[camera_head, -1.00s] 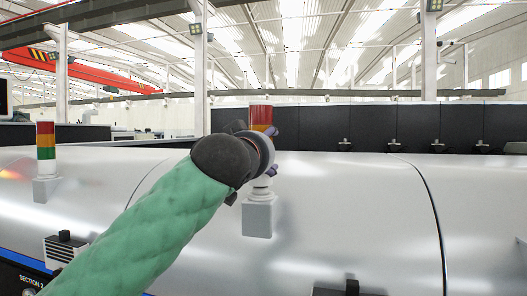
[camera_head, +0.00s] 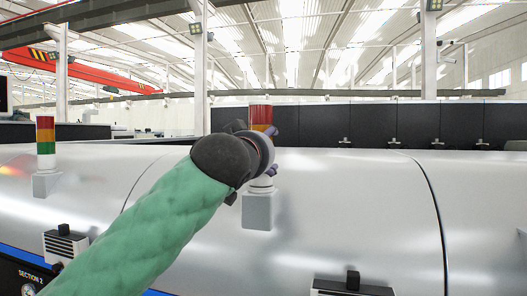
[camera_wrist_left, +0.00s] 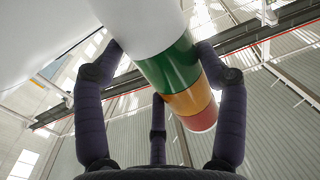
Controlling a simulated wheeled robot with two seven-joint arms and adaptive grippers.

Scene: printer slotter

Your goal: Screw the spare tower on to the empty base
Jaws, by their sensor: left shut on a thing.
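The spare tower (camera_head: 260,115) is a stack light with red, orange and green rings and a white lower part. My left gripper (camera_head: 264,155) is shut on it, with the tower upright. In the left wrist view, the fingers (camera_wrist_left: 160,75) close around the tower's green band (camera_wrist_left: 172,66). The empty base (camera_head: 258,211) is a pale grey block on the machine's curved cover, directly below the tower. The tower's white foot (camera_head: 262,182) appears at the base's top; I cannot tell whether they touch. My right gripper is out of view.
Another complete stack light (camera_head: 45,142) stands on its own base at the left. The silver machine cover (camera_head: 350,215) fills the middle, with a dark handle (camera_head: 352,281) at the bottom. Dark panels (camera_head: 380,125) run behind. Space right of the base is clear.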

